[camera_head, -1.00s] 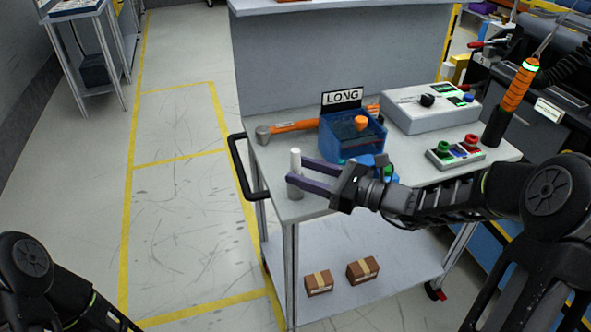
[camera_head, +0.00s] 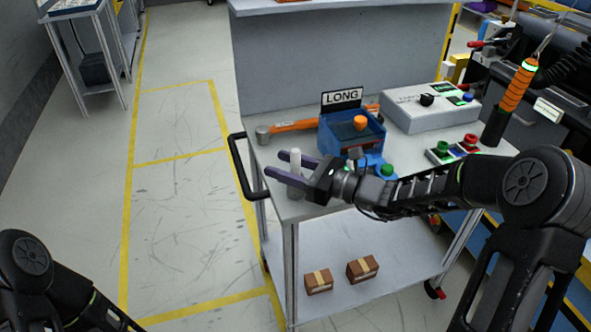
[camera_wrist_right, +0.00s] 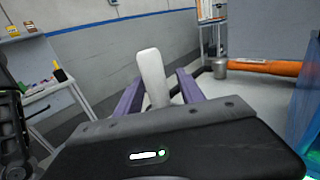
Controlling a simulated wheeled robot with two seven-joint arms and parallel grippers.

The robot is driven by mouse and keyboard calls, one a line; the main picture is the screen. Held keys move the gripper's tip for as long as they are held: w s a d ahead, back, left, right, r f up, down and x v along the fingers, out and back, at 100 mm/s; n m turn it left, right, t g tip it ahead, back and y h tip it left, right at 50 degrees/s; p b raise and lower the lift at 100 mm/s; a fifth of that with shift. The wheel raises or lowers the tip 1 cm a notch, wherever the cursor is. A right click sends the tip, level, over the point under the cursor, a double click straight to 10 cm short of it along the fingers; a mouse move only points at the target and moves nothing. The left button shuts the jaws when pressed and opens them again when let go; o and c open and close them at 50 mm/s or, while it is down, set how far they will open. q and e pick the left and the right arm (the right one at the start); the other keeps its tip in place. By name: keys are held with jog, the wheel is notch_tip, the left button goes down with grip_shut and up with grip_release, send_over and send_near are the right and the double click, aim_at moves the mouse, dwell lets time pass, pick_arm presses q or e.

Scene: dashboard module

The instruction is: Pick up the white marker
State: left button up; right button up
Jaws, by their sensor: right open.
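The white marker (camera_head: 295,170) stands upright near the left front corner of the cart top. My right gripper (camera_head: 278,164) is open around it, with one purple finger on the far side and one on the near side. In the right wrist view the white marker (camera_wrist_right: 153,77) rises between the two fingers of the right gripper (camera_wrist_right: 157,88); its lower end is hidden behind the gripper body. I cannot tell whether either finger touches it. My left gripper is out of view; only part of my left arm shows at the lower left.
A blue bin (camera_head: 340,137) with a LONG sign stands behind my right gripper. An orange-handled hammer (camera_head: 290,127) lies left of the bin. A grey control box (camera_head: 420,108) and a small button box (camera_head: 455,150) sit to the right. The black cart handle (camera_head: 245,170) is at the left.

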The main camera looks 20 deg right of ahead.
grip_shut()
dwell(0.5)
